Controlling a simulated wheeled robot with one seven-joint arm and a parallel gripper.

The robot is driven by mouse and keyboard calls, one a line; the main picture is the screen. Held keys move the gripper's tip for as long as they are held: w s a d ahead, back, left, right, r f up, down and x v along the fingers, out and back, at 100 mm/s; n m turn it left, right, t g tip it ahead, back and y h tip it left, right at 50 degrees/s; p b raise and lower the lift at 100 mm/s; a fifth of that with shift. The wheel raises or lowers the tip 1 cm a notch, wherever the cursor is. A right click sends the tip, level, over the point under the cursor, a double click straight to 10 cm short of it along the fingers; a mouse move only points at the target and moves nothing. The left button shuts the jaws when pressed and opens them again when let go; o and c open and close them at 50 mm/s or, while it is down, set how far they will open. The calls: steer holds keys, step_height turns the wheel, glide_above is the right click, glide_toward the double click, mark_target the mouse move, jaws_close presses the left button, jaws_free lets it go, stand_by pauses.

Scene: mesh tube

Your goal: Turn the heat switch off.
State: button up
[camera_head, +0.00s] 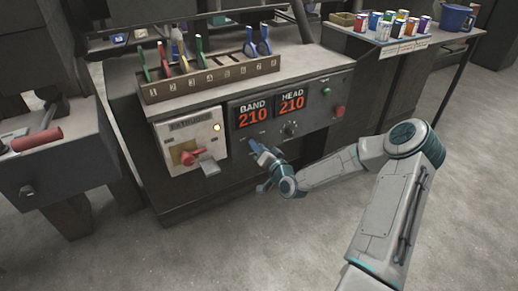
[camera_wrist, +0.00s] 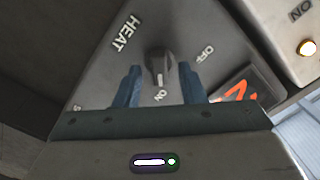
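The heat switch (camera_wrist: 158,66) is a dark rotary knob on a grey panel face, labelled HEAT, with OFF at the upper right and ON just below it in the wrist view. Its pointer end is toward ON. My gripper (camera_wrist: 159,76) is open, with one blue finger on each side of the knob and small gaps visible; I cannot tell whether either finger touches it. In the head view my gripper (camera_head: 257,149) is at the panel front below the BAND display (camera_head: 252,111), hiding the heat switch.
A second knob (camera_head: 290,129), a green button (camera_head: 326,91) and a red button (camera_head: 339,111) lie to the right. The floor in front is clear.

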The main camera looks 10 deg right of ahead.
steer(key=c, duration=0.6)
steer(key=shift+f+n, duration=0.1)
steer(key=shift+n, duration=0.2)
steer(key=n+b, duration=0.5)
steer(key=b, duration=0.1)
steer(key=n+b, duration=0.6)
steer(key=a+n+b, duration=0.1)
steer(key=n+b, duration=0.5)
steer(key=shift+s, duration=0.1)
steer(key=shift+d+n+b, duration=0.1)
steer(key=shift+n+b, duration=0.2)
